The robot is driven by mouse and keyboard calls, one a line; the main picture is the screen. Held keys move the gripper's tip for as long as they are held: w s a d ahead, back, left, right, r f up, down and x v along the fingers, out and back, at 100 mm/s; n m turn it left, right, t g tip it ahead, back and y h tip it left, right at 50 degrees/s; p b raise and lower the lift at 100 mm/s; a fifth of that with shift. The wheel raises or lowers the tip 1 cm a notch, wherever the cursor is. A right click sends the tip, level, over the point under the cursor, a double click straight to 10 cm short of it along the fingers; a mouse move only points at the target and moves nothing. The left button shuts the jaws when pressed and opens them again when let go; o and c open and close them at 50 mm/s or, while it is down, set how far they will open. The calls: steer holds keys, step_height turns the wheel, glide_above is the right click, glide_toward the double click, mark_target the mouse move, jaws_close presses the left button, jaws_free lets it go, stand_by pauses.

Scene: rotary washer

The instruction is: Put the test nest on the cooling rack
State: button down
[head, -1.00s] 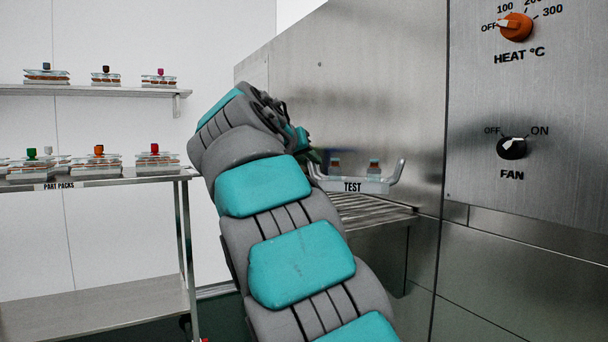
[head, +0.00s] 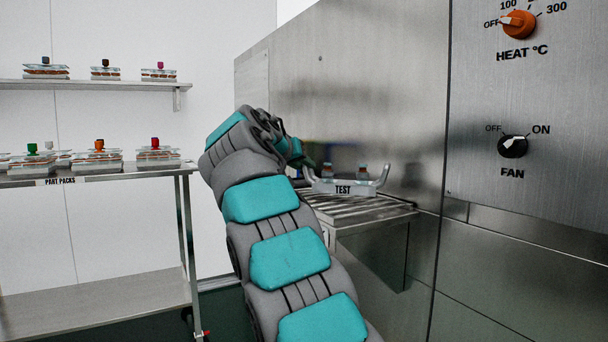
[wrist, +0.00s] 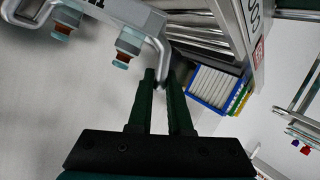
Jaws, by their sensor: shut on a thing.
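The test nest (head: 343,188) is a grey tray with a TEST label, two raised end handles and small amber vials with pale blue tops. My gripper (head: 309,164) is shut on its left handle in the head view. The wrist view shows my dark green fingers (wrist: 160,76) closed around the handle of the nest (wrist: 133,12), which extends to the upper left. The cooling rack (head: 375,211) is a slatted metal shelf. The nest appears upright and level over the rack; I cannot tell whether it touches the slats. The rack's bars (wrist: 234,22) also show in the wrist view.
A steel wall with heat (head: 517,24) and fan (head: 512,146) knobs stands at the right. A cart (head: 100,176) and a wall shelf (head: 100,85) at the left hold part packs. A blue-edged slatted box (wrist: 215,88) lies beyond the rack in the wrist view.

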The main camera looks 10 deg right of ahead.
steer(key=shift+f, duration=0.75)
steer(key=c, duration=0.8)
jaws_free()
steer(key=shift+f, duration=0.1)
steer(key=shift+c, duration=0.2)
steer(key=v, duration=1.2)
